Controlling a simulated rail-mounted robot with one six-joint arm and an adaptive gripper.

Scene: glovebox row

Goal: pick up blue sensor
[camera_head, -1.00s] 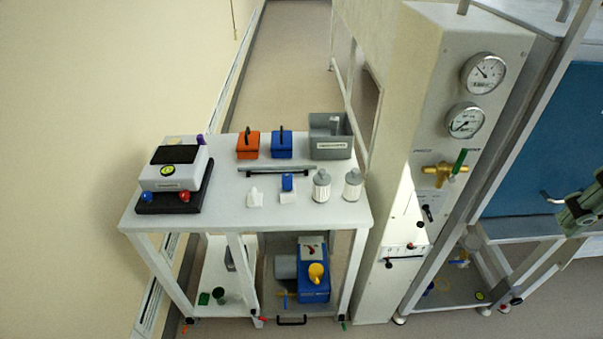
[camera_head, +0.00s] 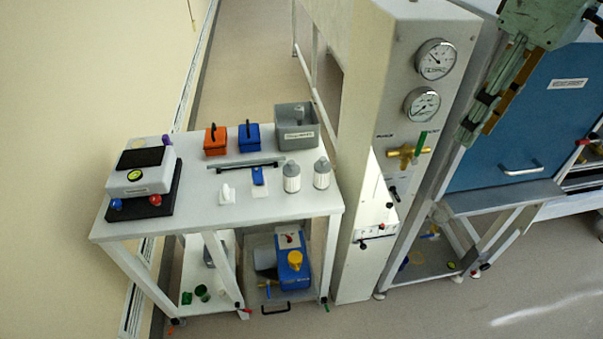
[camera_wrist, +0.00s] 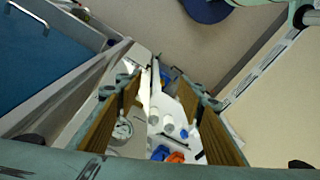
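A small blue sensor (camera_head: 258,176) with a white lower part stands on the white cart top (camera_head: 190,222), right of a small white piece (camera_head: 227,194). In the wrist view a small blue spot (camera_wrist: 184,133) near the white bottles appears to be this sensor. My gripper (camera_head: 473,128) hangs at the upper right of the head view, in front of the blue panel, far from the cart. In the wrist view my gripper (camera_wrist: 160,88) has its two tan-padded fingers wide apart, with nothing held between them.
Two white bottles (camera_head: 291,178) stand right of the sensor. Behind it are a dark bar (camera_head: 245,164), an orange case (camera_head: 215,141), a blue case (camera_head: 249,137) and a grey bin (camera_head: 297,142). A tall gauge cabinet (camera_head: 392,130) stands between cart and gripper.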

